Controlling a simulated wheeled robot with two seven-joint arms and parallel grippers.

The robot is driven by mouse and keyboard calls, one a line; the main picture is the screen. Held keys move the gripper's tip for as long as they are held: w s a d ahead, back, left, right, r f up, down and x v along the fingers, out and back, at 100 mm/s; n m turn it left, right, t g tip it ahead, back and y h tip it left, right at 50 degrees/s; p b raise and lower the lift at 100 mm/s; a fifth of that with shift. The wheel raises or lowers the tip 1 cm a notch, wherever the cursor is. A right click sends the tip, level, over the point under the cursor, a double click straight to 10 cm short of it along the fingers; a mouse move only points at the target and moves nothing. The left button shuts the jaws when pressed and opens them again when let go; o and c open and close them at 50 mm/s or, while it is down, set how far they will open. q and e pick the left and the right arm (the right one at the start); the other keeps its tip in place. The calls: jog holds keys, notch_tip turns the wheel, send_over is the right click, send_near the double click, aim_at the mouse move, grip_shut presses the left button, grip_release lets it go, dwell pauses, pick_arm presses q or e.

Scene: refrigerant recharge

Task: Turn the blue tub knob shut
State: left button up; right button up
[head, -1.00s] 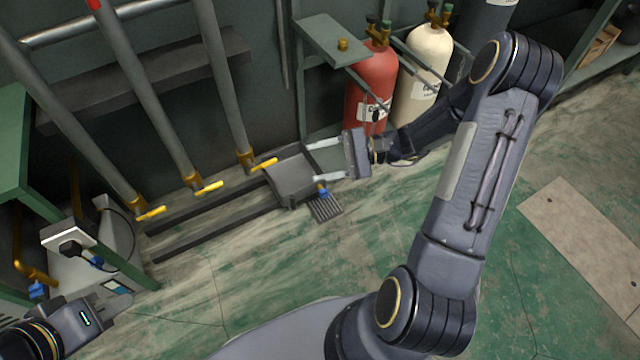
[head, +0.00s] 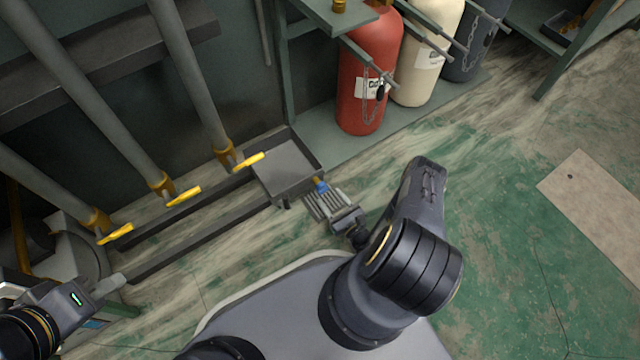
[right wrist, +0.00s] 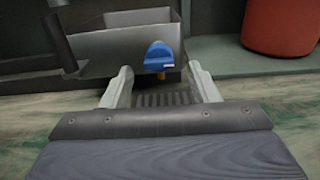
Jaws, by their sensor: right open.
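The blue tub knob (right wrist: 158,56) sits on the front of the grey metal tub, on a small brass stem. It also shows in the head view (head: 320,186) at the tub's front right corner. The tub (head: 287,170) stands on the floor rails. My right gripper (right wrist: 165,85) is open, with the knob between and a little beyond its two fingertips in the right wrist view. In the head view my right gripper (head: 325,200) is low over the floor in front of the tub. My left gripper (head: 112,288) is at the lower left, away from the tub; its jaws are unclear.
Several pipes with yellow valve handles (head: 184,197) stand left of the tub. A red cylinder (head: 367,80) and a cream cylinder (head: 425,60) stand behind on the right.

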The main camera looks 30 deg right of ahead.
aim_at(325, 191)
jog(key=w, duration=0.2)
jog(key=w+b, duration=0.1)
jog(key=w, duration=0.3)
jog(key=shift+w+a+b, duration=0.15)
jog(key=shift+a+b, duration=0.15)
jog(key=shift+b, duration=0.1)
jog(key=shift+c, duration=0.2)
jog(key=c, duration=0.9)
